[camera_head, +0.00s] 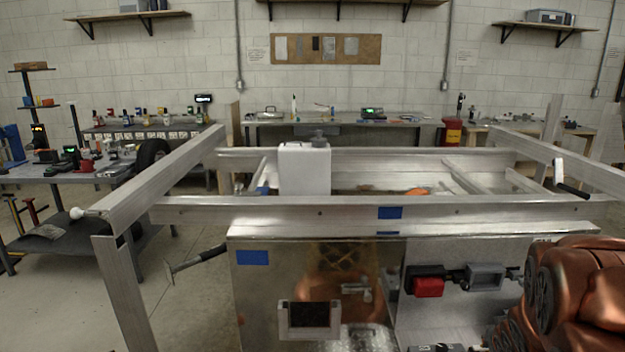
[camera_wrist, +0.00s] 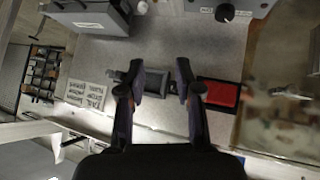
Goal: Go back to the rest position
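My gripper (camera_wrist: 160,75) shows in the wrist view with two dark fingers spread apart. A gap lies between the fingertips, and nothing is clearly held in it. A dark grey box (camera_wrist: 158,87) shows through this gap on the light panel, beyond the fingers; I cannot tell the distance. A red block (camera_wrist: 219,93) lies right of the fingers. In the head view, a red block (camera_head: 428,287) and a grey box (camera_head: 485,277) sit on the trailer's front panel. My copper-coloured arm fills the lower right there, and my gripper is out of that view.
The aluminium trailer frame (camera_head: 340,213) spans the head view, with a white box (camera_head: 305,168) on it. A hammer-like tool (camera_head: 195,260) sticks out left of the front panel. A side table (camera_head: 60,172) stands at left. Bare floor shows between them. A labelled grey box (camera_wrist: 88,15) is at the wrist view's top.

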